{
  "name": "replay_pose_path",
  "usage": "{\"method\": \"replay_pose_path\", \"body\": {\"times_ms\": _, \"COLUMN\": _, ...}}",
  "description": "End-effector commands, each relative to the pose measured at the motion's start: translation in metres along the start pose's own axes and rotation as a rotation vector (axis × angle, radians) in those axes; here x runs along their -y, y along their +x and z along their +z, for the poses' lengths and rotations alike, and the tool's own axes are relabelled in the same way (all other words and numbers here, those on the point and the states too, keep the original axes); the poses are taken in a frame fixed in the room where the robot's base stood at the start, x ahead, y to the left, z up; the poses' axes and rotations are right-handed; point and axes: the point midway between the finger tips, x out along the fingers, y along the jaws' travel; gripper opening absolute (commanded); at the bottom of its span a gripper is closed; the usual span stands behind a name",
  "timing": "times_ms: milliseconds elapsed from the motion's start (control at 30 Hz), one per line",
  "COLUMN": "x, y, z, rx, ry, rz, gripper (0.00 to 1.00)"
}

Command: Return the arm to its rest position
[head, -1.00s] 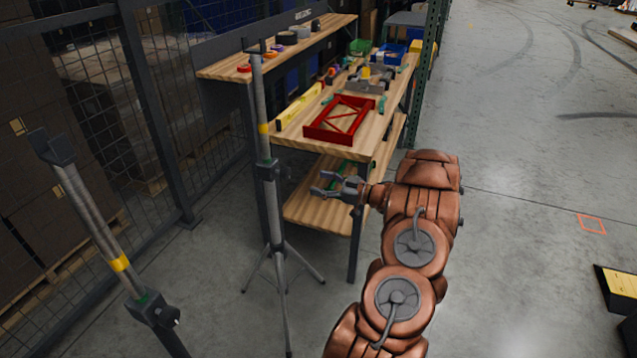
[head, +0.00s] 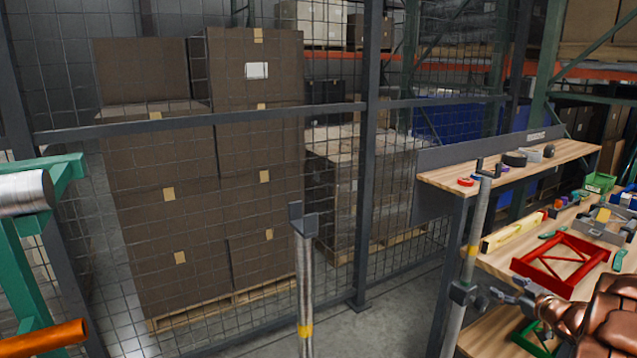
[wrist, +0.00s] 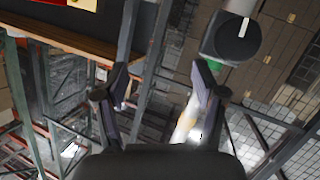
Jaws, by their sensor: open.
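My copper-coloured arm (head: 598,315) enters the head view at the lower right and is cut off by the frame edge. My gripper (head: 500,296) is beside the front of the workbench, close to the post of a grey stand in this view. I cannot tell whether it touches the post. In the wrist view my gripper (wrist: 160,85) has its two fingers well apart, with nothing between them. Most of the arm is out of view.
A workbench (head: 505,262) with a red frame (head: 562,263) is at the right. A stand (head: 470,235) with a yellow band is in front of it; another post (head: 305,285) stands mid-view. Mesh fencing (head: 340,200) encloses stacked cartons (head: 165,180). A teal frame (head: 25,275) is at far left.

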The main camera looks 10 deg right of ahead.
Motion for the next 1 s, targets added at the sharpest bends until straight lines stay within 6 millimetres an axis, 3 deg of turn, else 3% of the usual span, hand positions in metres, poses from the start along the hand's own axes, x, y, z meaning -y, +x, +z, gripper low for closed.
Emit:
{"method": "replay_pose_path", "body": {"times_ms": 33, "x": -0.002, "y": 0.005, "z": -0.015, "rx": 0.029, "ry": -0.019, "rz": 0.025, "gripper": 0.70}}
{"method": "replay_pose_path", "body": {"times_ms": 267, "x": -0.004, "y": 0.014, "z": -0.061, "rx": 0.189, "ry": -0.053, "rz": 0.162, "gripper": 0.70}}
{"method": "replay_pose_path", "body": {"times_ms": 567, "x": 0.017, "y": -0.003, "z": -0.109, "rx": 0.375, "ry": -0.039, "rz": 0.295, "gripper": 0.70}}
{"method": "replay_pose_path", "body": {"times_ms": 767, "x": 0.051, "y": -0.029, "z": -0.136, "rx": 0.500, "ry": 0.000, "rz": 0.347, "gripper": 0.70}}
{"method": "replay_pose_path", "body": {"times_ms": 1000, "x": 0.117, "y": -0.077, "z": -0.156, "rx": 0.678, "ry": 0.076, "rz": 0.358, "gripper": 0.70}}
